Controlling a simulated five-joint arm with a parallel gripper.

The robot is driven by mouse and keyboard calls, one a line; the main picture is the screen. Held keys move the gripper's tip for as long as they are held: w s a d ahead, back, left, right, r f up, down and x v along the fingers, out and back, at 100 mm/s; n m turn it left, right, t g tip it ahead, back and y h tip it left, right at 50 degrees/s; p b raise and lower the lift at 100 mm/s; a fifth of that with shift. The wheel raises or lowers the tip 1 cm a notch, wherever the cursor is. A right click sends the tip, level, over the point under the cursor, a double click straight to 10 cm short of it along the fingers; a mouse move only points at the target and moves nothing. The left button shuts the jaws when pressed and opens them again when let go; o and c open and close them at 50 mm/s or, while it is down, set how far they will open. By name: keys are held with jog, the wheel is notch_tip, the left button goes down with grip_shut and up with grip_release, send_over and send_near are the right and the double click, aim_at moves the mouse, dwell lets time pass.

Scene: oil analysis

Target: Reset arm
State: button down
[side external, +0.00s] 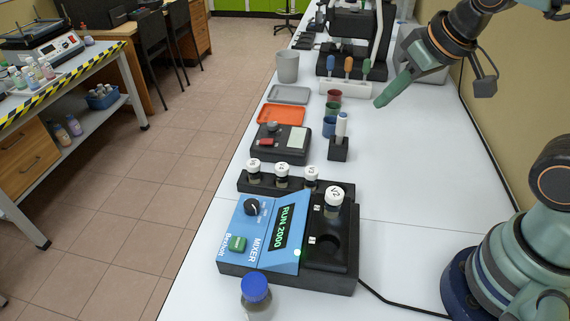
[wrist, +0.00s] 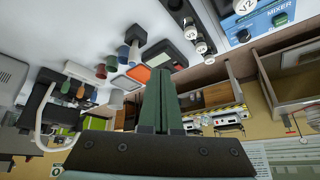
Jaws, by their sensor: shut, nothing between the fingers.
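My gripper (side external: 381,101) hangs in the air above the white bench, to the right of the red and blue cups in the side external view. Its green fingers are shut together and hold nothing. In the wrist view the closed fingers (wrist: 162,80) point up the picture, clear of any object. A blue and black mixer (side external: 270,234) stands at the front of the bench. Its display reads RUN 2000. A white-capped vial (side external: 333,199) stands in one of its holes, and the front hole looks empty.
A black rack (side external: 230,182) with several white-capped vials stands behind the mixer. A blue-capped bottle (side external: 256,291) is at the front edge. The bench right of the mixer is mostly clear.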

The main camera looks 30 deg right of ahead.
jog(key=s+d, duration=0.2)
jog(key=shift+s+d+r+h, duration=0.15)
jog(key=shift+d+r+h, duration=0.15)
jog(key=shift+r, duration=0.1)
